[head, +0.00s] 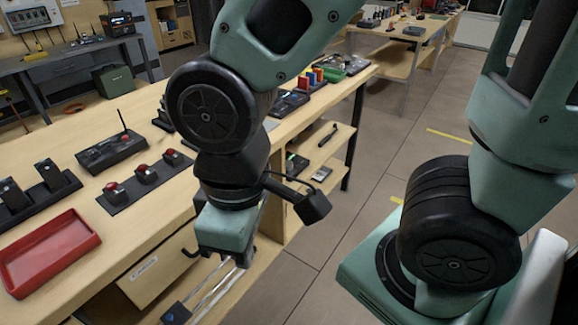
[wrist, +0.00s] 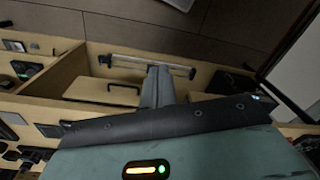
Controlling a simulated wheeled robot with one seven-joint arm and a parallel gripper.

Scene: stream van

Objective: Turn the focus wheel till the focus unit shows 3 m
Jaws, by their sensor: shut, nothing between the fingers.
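My gripper is shut and empty; in the wrist view its grey fingers (wrist: 156,85) are together, pointing at a metal rail (wrist: 150,65) in a wooden compartment. In the head view, my gripper's green housing (head: 224,228) is beside the bench's front side, below the top, and its fingertips are hard to make out. I cannot pick out the focus wheel for certain in either view. A black unit with an antenna (head: 112,150) stands on the bench top; I cannot tell whether it is the focus unit. No distance reading is legible.
The wooden bench (head: 150,222) carries a red tray (head: 48,252) and a black strip with several red knobs (head: 146,174). A drawer front (head: 160,268) and open shelves (head: 318,150) lie below its top.

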